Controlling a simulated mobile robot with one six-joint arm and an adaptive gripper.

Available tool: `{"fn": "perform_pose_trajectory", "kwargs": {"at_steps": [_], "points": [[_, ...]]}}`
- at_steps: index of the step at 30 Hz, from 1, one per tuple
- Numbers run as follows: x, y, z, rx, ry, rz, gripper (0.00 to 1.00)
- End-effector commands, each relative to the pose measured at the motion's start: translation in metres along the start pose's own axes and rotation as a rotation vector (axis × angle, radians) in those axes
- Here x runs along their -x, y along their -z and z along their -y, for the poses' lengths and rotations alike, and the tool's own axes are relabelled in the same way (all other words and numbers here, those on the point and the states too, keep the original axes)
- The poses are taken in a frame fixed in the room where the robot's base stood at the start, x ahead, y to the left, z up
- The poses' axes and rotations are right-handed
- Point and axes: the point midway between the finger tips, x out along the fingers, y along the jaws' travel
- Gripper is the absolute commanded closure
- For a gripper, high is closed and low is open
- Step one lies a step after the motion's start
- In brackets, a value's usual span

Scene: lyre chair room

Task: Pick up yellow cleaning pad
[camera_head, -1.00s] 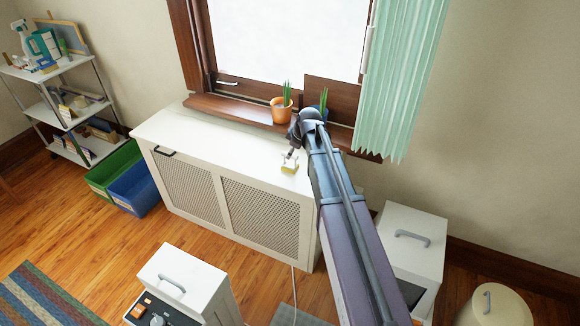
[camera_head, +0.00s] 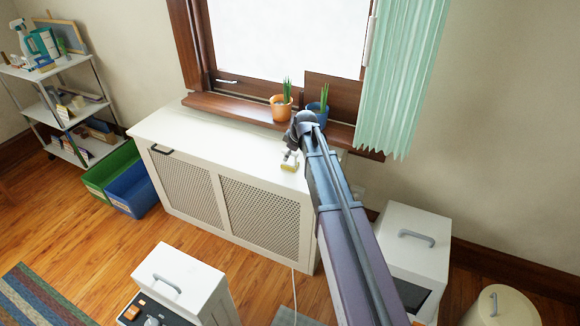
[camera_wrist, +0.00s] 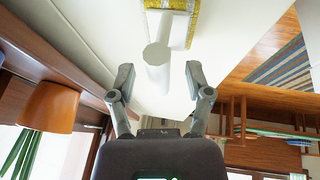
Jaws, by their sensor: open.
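The cleaning pad (camera_head: 290,166) lies on the white radiator cover near its back right, small and partly hidden by my gripper in the head view. In the wrist view the yellow pad (camera_wrist: 186,24) shows at the top edge, with a white block and a pale knob-like handle pointing toward my gripper. My gripper (camera_wrist: 160,72) is open, its two fingers spread on either side of the handle's near end. In the head view my gripper (camera_head: 290,153) is right at the pad. I cannot tell whether the fingers touch it.
The white radiator cover (camera_head: 190,137) has free room to the left. An orange plant pot (camera_head: 281,108) and a blue plant pot (camera_head: 317,112) stand on the window sill (camera_head: 232,110) just behind. A green curtain (camera_head: 412,80) hangs to the right.

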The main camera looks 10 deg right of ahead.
Motion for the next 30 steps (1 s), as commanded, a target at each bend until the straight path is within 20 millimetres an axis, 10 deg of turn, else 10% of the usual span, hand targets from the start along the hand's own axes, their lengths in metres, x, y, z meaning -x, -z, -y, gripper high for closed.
{"fn": "perform_pose_trajectory", "kwargs": {"at_steps": [20, 27, 30], "points": [[-0.0040, 0.0001, -0.0001, 0.000, 0.000, 0.000, 0.35], [-0.0040, 0.0001, 0.0000, 0.000, 0.000, 0.000, 0.97], [-0.0041, 0.0001, 0.0000, 0.000, 0.000, 0.000, 1.00]]}}
